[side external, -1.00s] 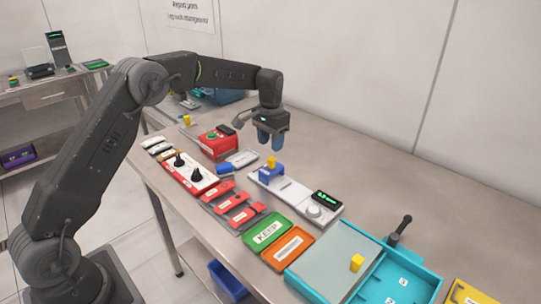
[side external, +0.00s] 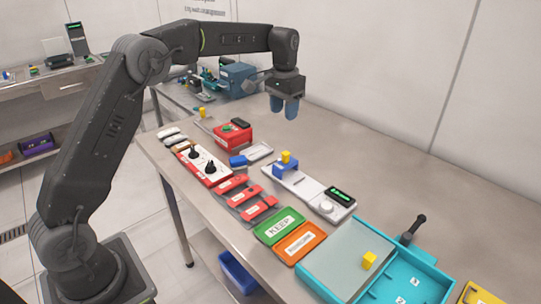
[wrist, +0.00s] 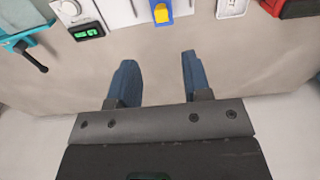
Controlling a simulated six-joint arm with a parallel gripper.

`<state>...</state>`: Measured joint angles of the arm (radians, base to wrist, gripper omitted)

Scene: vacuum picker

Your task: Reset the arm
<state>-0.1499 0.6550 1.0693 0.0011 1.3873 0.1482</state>
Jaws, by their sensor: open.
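My gripper (side external: 284,106) hangs from the raised arm over the back part of the steel table, with its blue fingers pointing down. In the wrist view the two blue fingers (wrist: 157,82) stand apart with nothing between them, over bare table. The gripper is open and empty. It is behind the white panel (side external: 308,186) that carries a blue block with a yellow piece (side external: 285,157) on it, and is apart from everything on the table.
A yellow cube (side external: 369,260) sits on the teal tray's grey plate. The table's back strip is clear.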

